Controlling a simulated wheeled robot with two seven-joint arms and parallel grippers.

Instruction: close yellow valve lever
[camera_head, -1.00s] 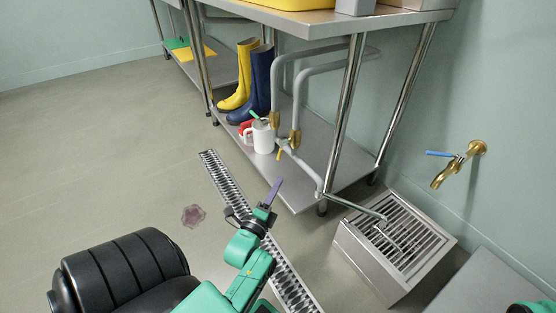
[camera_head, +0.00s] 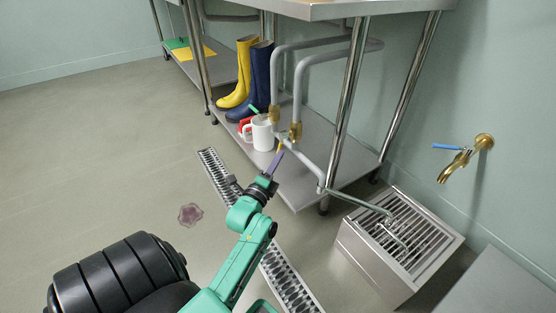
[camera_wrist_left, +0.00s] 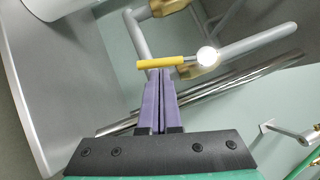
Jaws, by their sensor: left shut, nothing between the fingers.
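The yellow valve lever (camera_head: 280,146) is on the grey pipework under the steel table, beside a brass valve body (camera_head: 295,132). In the left wrist view the yellow lever (camera_wrist_left: 160,63) lies roughly crosswise, its right end by a bright round knob (camera_wrist_left: 208,56). My left gripper (camera_head: 279,154) is shut and empty, its purple fingertips just at the lever. In the wrist view the shut fingers (camera_wrist_left: 160,73) point at the lever's middle; I cannot tell whether they touch it. My right gripper is not in view.
A white mug (camera_head: 262,133), yellow boot (camera_head: 239,82) and blue boot (camera_head: 258,85) stand on the lower shelf (camera_head: 312,166). A table leg (camera_head: 346,100) rises right of the pipes.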

